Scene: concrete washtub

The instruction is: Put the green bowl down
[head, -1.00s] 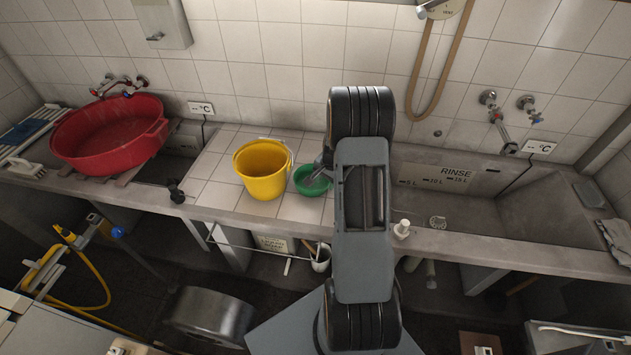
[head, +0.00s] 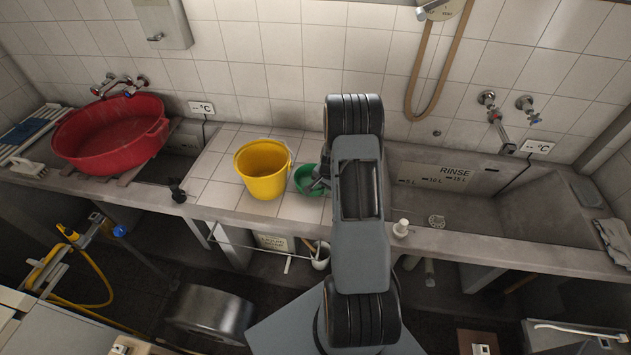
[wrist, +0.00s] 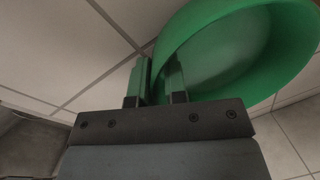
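The green bowl (head: 304,182) is over the white-tiled counter section (head: 222,197), just right of the yellow bucket. In the wrist view the bowl (wrist: 245,50) fills the upper right, with its open inside facing the camera. My gripper (wrist: 158,80) has its two fingers on either side of the bowl's wall at the rim, one outside and one inside, and is shut on it. In the head view my gripper (head: 321,182) is at the bowl's right side, and my arm hides part of that area. I cannot tell whether the bowl's base touches the tiles.
A yellow bucket (head: 262,172) stands close to the left of the bowl. A red tub (head: 110,135) sits at the far left. Tiles in front of the bowl are clear.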

